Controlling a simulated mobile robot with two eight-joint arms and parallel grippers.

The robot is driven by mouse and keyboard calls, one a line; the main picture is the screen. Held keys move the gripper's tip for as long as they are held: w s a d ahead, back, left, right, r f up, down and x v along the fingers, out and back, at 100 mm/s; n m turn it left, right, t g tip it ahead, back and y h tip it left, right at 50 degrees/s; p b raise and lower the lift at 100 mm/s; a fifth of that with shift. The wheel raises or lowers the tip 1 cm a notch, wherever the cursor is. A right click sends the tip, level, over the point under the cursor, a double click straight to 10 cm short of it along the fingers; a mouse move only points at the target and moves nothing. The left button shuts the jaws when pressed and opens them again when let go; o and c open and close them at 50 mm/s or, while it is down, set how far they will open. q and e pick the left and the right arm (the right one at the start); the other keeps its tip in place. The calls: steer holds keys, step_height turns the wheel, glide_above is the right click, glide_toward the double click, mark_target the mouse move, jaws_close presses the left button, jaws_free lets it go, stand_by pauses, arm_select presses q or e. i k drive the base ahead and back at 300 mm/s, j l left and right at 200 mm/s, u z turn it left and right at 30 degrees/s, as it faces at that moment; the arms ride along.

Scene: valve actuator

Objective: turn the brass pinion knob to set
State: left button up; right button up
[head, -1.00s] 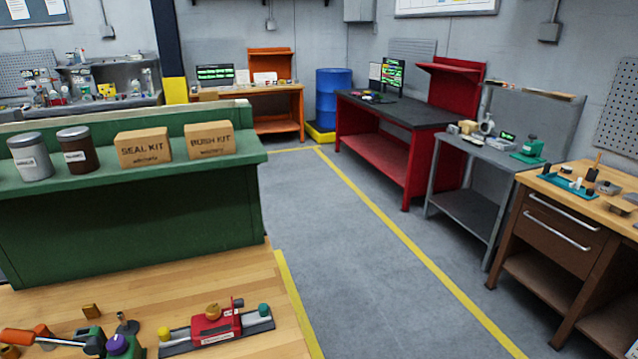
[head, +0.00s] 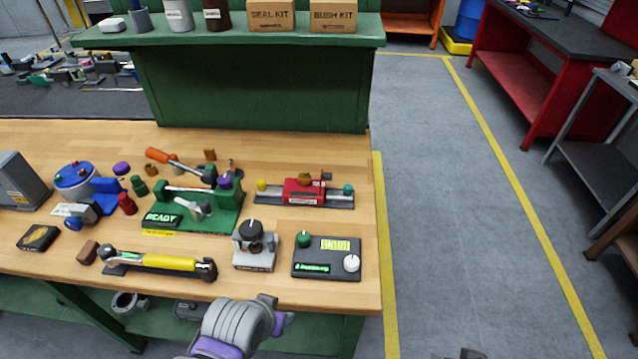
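A brass-coloured knob (head: 304,179) sits on top of a red block (head: 302,194) on the wooden bench, in the head view. The red block rides on a dark grey rail (head: 340,203) with a yellow knob (head: 262,186) at its left end and a teal one (head: 348,189) at its right end. The knob's markings are too small to read. A grey and purple link of my own arm shows at the bottom edge, in front of the bench and apart from the knob. Neither gripper shows.
Left of the red block is a green fixture (head: 225,222) with a READY display and an orange-handled lever. In front are a grey block with a black dial (head: 250,232) and a dark control box (head: 313,268). A green shelf (head: 300,34) with boxes stands behind.

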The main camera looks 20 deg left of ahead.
mark_target(304, 177)
steer(key=k+l+u, duration=0.2)
steer(key=l+u, duration=0.25)
steer(key=k+l+u, duration=0.25)
steer(key=u, duration=0.2)
steer(key=k+l, duration=0.05)
steer(key=l, duration=0.05)
